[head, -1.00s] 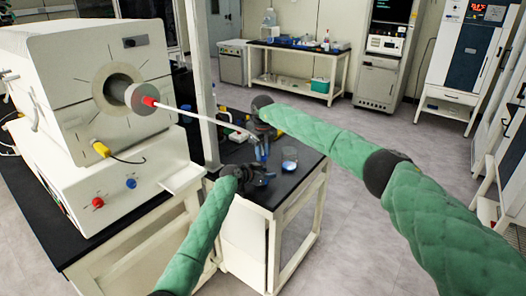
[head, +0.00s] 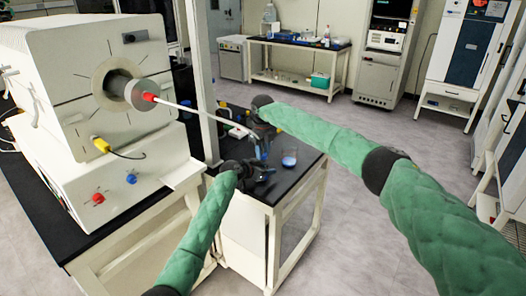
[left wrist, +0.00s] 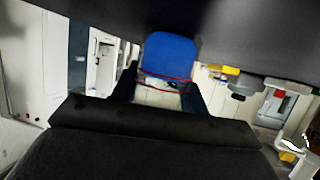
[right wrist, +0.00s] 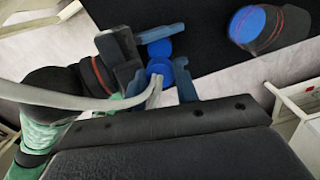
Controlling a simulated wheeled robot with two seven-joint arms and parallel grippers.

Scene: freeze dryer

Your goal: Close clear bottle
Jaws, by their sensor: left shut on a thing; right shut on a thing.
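My left gripper (head: 266,173) reaches in low over the black bench. It is shut on the clear bottle, which is too small and covered to make out in the head view. My right gripper (head: 262,150) points down just above and behind it, shut on a blue cap (right wrist: 160,70). In the right wrist view the cap sits between the right fingers, close to the left gripper's fingers (right wrist: 145,60). A blue shape with red lines (left wrist: 168,55) shows between the left fingers in the left wrist view. Whether cap and bottle touch cannot be told.
A beaker with blue liquid (head: 289,159) stands on the black bench (head: 285,185), right of the grippers. A white furnace-like machine (head: 70,70) with a rod (head: 200,112) stands at the left. Several small items lie behind the grippers. The floor to the right is clear.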

